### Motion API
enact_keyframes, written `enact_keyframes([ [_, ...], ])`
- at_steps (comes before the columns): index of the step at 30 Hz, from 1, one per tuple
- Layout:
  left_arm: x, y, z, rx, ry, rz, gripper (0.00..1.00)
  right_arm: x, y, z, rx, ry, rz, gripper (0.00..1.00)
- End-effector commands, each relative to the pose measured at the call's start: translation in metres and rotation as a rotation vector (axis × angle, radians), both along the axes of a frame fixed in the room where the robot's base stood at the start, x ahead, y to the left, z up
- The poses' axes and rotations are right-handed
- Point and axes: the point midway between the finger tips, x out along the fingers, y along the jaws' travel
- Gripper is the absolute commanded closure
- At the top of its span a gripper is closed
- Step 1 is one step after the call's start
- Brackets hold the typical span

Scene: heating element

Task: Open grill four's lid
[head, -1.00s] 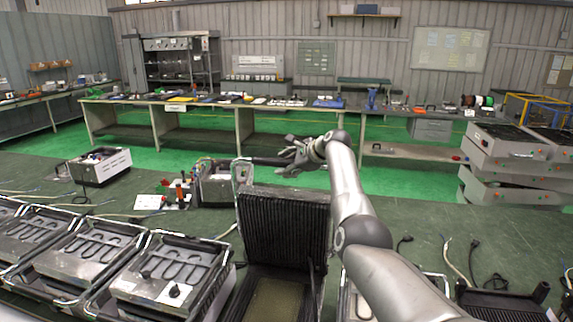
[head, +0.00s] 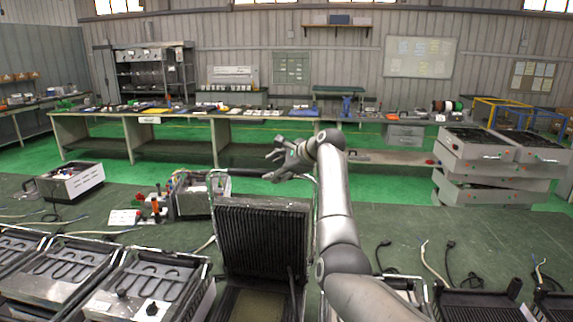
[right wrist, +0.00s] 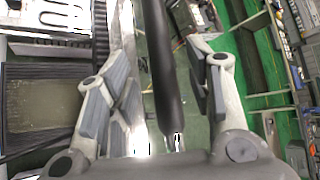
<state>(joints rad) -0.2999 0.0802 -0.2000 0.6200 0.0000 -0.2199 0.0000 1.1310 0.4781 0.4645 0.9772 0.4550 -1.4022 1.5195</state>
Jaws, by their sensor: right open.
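A grill in the front middle has its ribbed black lid (head: 262,243) standing raised, close to upright. Its lower plate (head: 258,304) is bared in front of the lid. The lid's black handle bar (head: 245,172) runs across the top between chrome side arms. My right gripper (head: 283,160) is open at the right end of this bar. In the right wrist view the handle bar (right wrist: 160,60) passes between the spread fingers of my right gripper (right wrist: 160,95), with gaps beside it. I cannot read a number on the grill. My left gripper is out of view.
Several grill bases with bare heating coils (head: 150,280) stand to the left on the green table. A metal box (head: 70,181) and a control unit (head: 195,193) stand behind. Cords (head: 450,270) lie to the right. My right arm hides part of the table.

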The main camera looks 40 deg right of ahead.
Motion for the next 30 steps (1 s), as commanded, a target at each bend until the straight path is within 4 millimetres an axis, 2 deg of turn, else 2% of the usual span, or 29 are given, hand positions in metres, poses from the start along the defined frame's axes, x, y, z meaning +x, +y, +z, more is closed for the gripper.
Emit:
enact_keyframes([
  [6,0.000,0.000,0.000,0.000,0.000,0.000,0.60,-0.028,-0.005,0.018,-0.002,-0.002,-0.004,0.52],
  [12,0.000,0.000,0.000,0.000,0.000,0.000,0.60,-0.041,-0.007,0.025,-0.002,0.001,-0.003,0.52],
  [30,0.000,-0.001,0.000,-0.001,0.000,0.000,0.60,-0.043,-0.007,0.026,-0.002,0.001,-0.003,0.52],
])
